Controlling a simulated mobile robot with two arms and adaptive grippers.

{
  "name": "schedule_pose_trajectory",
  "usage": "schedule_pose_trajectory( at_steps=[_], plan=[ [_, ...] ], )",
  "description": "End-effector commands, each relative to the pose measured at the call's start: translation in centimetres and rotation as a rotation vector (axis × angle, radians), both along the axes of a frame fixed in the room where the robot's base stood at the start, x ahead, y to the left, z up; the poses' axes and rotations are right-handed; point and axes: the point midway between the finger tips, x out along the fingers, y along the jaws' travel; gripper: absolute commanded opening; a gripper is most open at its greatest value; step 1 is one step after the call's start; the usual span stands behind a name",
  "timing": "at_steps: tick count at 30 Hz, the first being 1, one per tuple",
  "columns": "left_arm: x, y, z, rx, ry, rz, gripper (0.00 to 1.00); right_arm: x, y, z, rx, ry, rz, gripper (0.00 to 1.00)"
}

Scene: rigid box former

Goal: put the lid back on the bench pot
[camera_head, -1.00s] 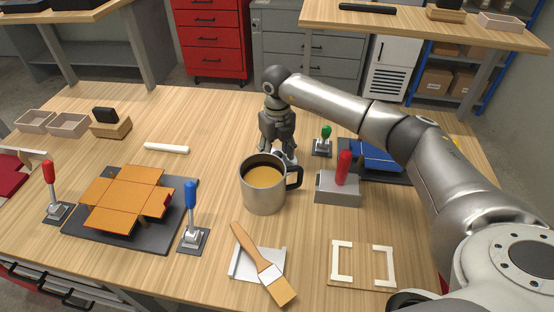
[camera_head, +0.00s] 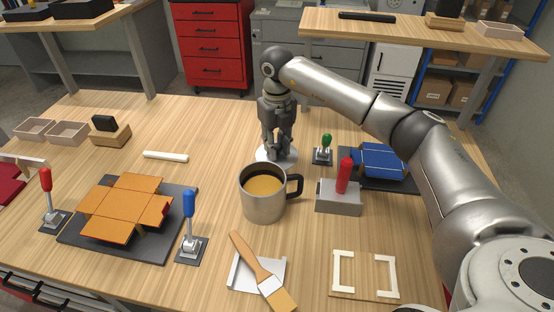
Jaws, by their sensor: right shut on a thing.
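The bench pot (camera_head: 262,205) is a silver mug with a dark handle on its right side. It stands open in the middle of the bench, with tan-orange contents showing. The lid (camera_head: 263,156) is a pale round disc just behind the pot. My right gripper (camera_head: 277,152) points down over the lid and is shut on it, apparently at its middle. The fingers hide the lid's grip. I cannot tell whether the lid touches the bench. My left gripper is not in view.
A brush (camera_head: 258,268) lies in front of the pot. A grey block with a red handle (camera_head: 338,197) stands close right. An orange box blank (camera_head: 124,207) on a dark plate and a blue-handled lever (camera_head: 190,225) are left.

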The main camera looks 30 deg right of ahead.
Motion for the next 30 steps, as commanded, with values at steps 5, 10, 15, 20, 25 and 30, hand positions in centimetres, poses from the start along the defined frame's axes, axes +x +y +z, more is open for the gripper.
schedule_pose_trajectory(
  at_steps=[5,10,15,20,25,30],
  plan=[
    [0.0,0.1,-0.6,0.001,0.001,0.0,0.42,0.0,0.0,3.0,0.0,-0.002,0.004,0.0],
    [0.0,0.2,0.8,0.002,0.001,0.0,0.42,-0.4,0.6,5.4,-0.005,-0.002,0.08,0.0],
    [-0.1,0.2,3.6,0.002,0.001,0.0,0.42,-1.7,2.1,7.3,-0.012,-0.002,0.288,0.0],
    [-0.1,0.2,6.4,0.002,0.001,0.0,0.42,-3.4,3.8,8.8,-0.017,-0.003,0.542,0.0],
    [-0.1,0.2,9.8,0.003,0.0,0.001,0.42,-5.7,6.0,10.5,-0.015,-0.001,0.843,0.0],
    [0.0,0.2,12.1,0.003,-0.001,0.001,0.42,-7.9,7.6,11.7,-0.009,0.001,1.094,0.0]
  ],
)
